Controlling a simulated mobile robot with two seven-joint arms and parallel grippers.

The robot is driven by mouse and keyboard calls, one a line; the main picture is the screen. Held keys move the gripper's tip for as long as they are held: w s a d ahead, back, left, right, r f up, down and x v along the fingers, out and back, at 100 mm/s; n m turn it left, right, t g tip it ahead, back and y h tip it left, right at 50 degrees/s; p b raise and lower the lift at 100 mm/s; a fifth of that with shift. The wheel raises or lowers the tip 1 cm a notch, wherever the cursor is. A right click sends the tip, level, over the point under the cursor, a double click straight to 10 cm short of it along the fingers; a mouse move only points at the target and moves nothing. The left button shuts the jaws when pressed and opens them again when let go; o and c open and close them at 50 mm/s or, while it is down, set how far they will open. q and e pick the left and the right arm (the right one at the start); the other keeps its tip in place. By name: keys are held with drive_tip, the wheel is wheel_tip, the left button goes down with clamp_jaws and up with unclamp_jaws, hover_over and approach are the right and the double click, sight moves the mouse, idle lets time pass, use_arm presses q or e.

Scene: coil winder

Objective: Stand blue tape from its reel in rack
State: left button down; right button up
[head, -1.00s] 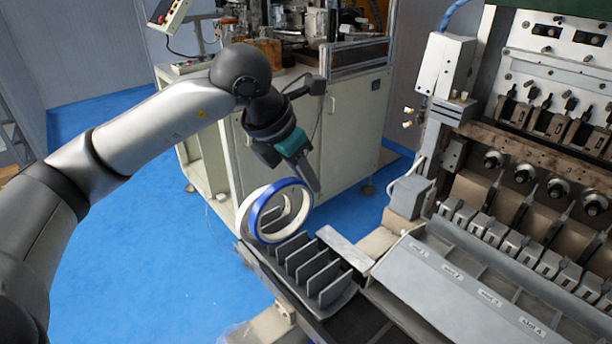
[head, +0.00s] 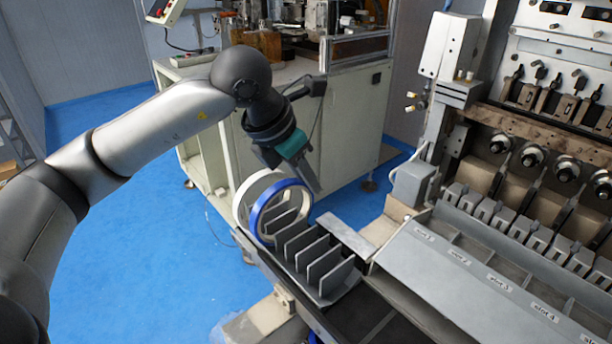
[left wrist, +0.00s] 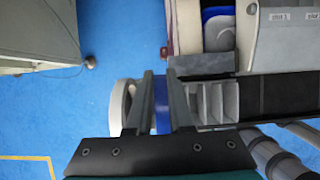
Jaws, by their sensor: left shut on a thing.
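The blue tape (head: 257,222) is a ring with a blue outer face and pale inside. My left gripper (head: 312,186) is shut on its upper right edge and holds it upright over the far-left end of the grey rack (head: 328,268). In the left wrist view the blue tape (left wrist: 162,105) sits between the two fingers of my left gripper (left wrist: 161,78). A white tape ring (head: 241,208) stands upright just left of the blue one, at the rack's end. Whether the blue tape's bottom touches the rack floor cannot be told. My right gripper is not in view.
Several rack slots right of the blue tape are empty. A grey tray with slot labels (head: 470,278) and a machine with several spindles (head: 530,155) stand to the right. A cream cabinet (head: 345,125) stands behind my arm. Blue floor (head: 150,260) is open at left.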

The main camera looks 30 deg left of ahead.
use_arm(q)
drive_tip(key=shift+f+b, duration=0.35)
drive_tip(key=shift+f, duration=0.2)
drive_tip(key=c, duration=1.1)
unclamp_jaws()
drive_tip(key=shift+r, duration=0.1)
drive_tip(key=shift+p+v, duration=1.65)
drive_tip(key=shift+v, duration=1.6)
drive_tip(key=shift+w, duration=0.1)
drive_tip(key=o, duration=0.6)
